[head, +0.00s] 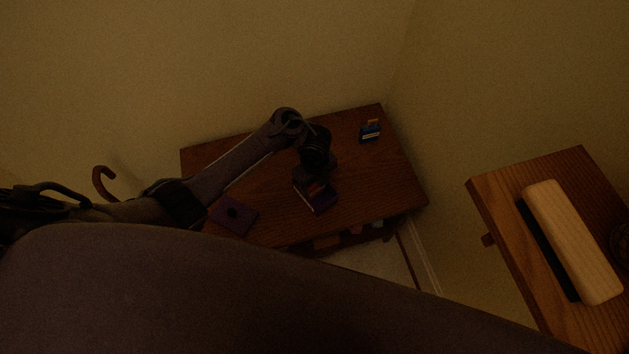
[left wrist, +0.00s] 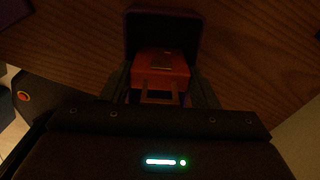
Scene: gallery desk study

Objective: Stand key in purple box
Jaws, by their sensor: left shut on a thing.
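The purple box (head: 318,200) stands on the brown desk below my left gripper (head: 315,180). In the left wrist view its dark, open-looking body (left wrist: 163,18) lies just beyond the fingertips. My left gripper (left wrist: 160,92) is shut on a red-orange piece (left wrist: 160,72) with a paler orange frame at its near end. I take this piece to be the key. It overlaps the box's near side in the picture; I cannot tell whether it is inside or only above it. My gripper hides part of the box in the head view. My right gripper is out of view.
A flat purple piece with a dark knob (head: 233,214) lies on the desk (head: 395,185) at the front left. A small blue box (head: 370,132) with something orange on top stands at the back right. A second wooden table (head: 500,200) at right bears a long cream block (head: 570,240).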

